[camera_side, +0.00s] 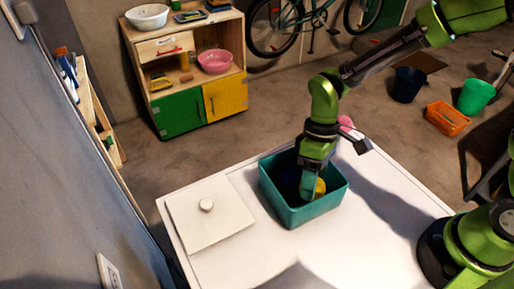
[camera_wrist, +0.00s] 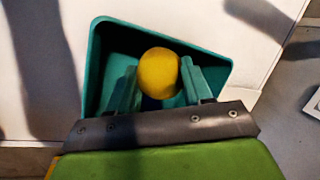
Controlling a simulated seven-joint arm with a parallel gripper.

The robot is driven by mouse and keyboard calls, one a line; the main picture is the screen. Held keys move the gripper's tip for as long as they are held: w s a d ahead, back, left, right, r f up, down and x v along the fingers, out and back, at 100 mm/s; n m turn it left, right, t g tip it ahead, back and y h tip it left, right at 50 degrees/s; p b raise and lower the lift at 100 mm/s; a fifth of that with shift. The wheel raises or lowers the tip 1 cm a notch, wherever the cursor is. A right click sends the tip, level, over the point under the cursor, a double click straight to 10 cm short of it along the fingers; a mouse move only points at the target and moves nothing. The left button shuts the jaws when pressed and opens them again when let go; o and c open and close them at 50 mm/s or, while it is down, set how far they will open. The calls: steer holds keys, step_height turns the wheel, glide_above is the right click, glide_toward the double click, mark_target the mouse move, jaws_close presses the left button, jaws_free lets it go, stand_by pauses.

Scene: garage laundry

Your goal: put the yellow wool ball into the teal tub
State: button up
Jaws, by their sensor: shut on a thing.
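The teal tub (camera_side: 305,215) stands upright on the white table top, and it also fills the middle of the wrist view (camera_wrist: 104,40). My gripper (camera_side: 313,188) points down into the tub. Its fingers (camera_wrist: 158,80) are shut on the yellow wool ball (camera_wrist: 158,68), one on each side. In the side view the yellow ball (camera_side: 320,187) shows partly beside the fingertips, inside the tub's outline. The fingers and tub wall hide the rest. I cannot tell whether the ball touches the tub floor. A dark blue patch shows under the ball in the wrist view.
A pink thing (camera_side: 346,122) shows behind my gripper, partly hidden. A cabinet (camera_side: 190,75), an orange basket (camera_side: 446,118) and buckets stand on the floor beyond.

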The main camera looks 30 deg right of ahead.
steer(key=shift+f, duration=1.65)
steer(key=shift+f, duration=0.1)
steer(key=o, duration=0.8)
steer(key=shift+c, duration=0.2)
steer(key=v, duration=1.2)
steer(key=s+d+r+m+t, duration=0.8)
steer(key=d+r+m+t, duration=0.1)
steer(key=d+r+t, duration=0.1)
steer(key=shift+s+d+r+m, duration=0.25)
steer(key=shift+d+r, duration=0.35)
steer(key=shift+d, duration=0.45)
